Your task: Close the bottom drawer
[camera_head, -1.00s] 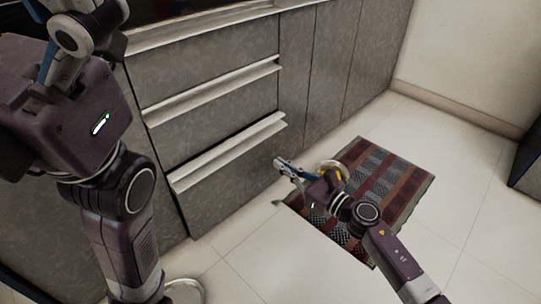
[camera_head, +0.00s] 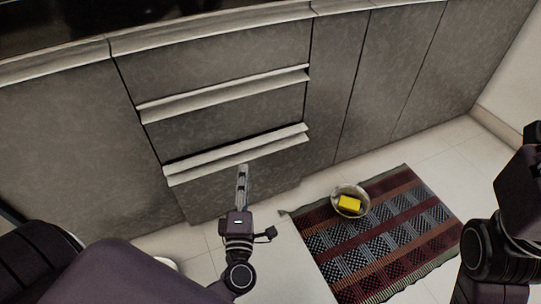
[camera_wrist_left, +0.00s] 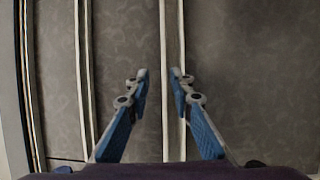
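The bottom drawer (camera_head: 222,190) is the lowest grey front in the stack, with a pale handle ledge (camera_head: 285,140) along its top. A dark gap shows above this ledge, and the drawer looks a little pulled out. My left gripper (camera_head: 242,172) is in front of the drawer, its fingers pointing at the front just below the ledge. In the left wrist view, the two blue-padded fingers (camera_wrist_left: 159,75) are apart, with nothing held between them. A pale ledge runs behind the gap. I cannot tell whether they touch the drawer. My right gripper is not visible; only parts of that arm show at right.
Another drawer (camera_head: 225,100) with a pale handle is above. A striped mat (camera_head: 405,245) lies on the floor to the right. A bowl (camera_head: 364,209) with a yellow thing (camera_head: 349,203) in it stands on the mat. Pale floor is clear beside the mat.

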